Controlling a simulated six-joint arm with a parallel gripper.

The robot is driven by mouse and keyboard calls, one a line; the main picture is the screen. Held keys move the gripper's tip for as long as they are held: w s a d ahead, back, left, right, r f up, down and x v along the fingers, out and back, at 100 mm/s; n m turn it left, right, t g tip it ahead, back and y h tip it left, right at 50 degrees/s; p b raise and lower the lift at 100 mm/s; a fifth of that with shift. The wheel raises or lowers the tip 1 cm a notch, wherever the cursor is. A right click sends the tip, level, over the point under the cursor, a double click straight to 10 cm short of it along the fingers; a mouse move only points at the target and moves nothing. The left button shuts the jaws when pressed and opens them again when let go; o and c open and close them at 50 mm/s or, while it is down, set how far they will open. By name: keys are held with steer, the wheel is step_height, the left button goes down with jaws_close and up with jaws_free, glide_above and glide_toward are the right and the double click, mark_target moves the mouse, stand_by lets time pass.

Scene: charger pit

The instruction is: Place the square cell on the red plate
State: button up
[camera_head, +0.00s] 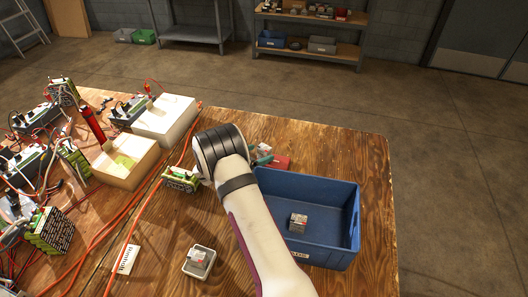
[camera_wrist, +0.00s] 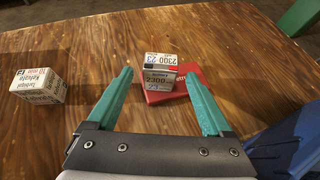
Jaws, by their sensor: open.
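A small boxy square cell (camera_wrist: 160,70), grey and white with "2300" printed on it, appears to rest upright on the left part of the red plate (camera_wrist: 189,76). In the head view the cell (camera_head: 264,149) and red plate (camera_head: 281,163) are partly hidden by my gripper and arm. My gripper (camera_wrist: 158,76) is open. Its teal fingers lie either side of the cell in the wrist view, with visible gaps, and appear not to touch it. In the head view my gripper (camera_head: 259,157) is just beyond the blue bin.
The blue bin (camera_head: 335,190) holds another boxy cell (camera_head: 298,222). A small white tray (camera_head: 187,268) holds a similar cell (camera_head: 197,257). A white printed box (camera_wrist: 38,86) stands left in the wrist view. Cables and battery packs crowd the left; the back right table is clear.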

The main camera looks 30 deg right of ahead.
steer(key=v, duration=0.8)
